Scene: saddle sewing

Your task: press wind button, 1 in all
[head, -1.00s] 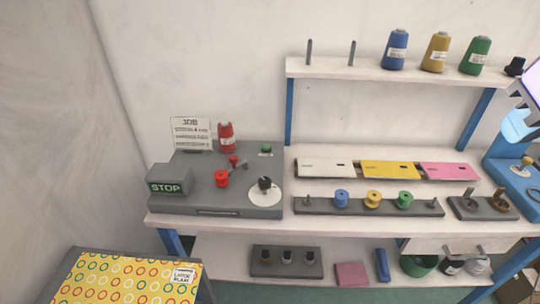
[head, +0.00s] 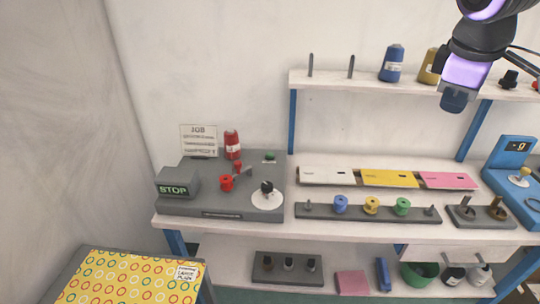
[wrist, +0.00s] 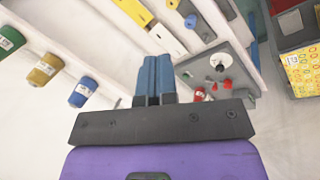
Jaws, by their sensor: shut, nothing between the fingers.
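The grey winding machine (head: 210,205) stands at the left end of the bench. A small green button (head: 269,156) sits at its back right corner. My gripper (head: 453,101) is high at the upper right, in front of the thread shelf and well away from the machine. In the wrist view its blue fingers (wrist: 154,78) are together and empty, with the machine (wrist: 240,73) beyond them to the right.
The upper shelf (head: 325,77) holds thread cones and two pegs. White, yellow (head: 390,178) and pink panels lie on the bench, behind a bobbin rack (head: 322,211). Air above the winding machine is clear.

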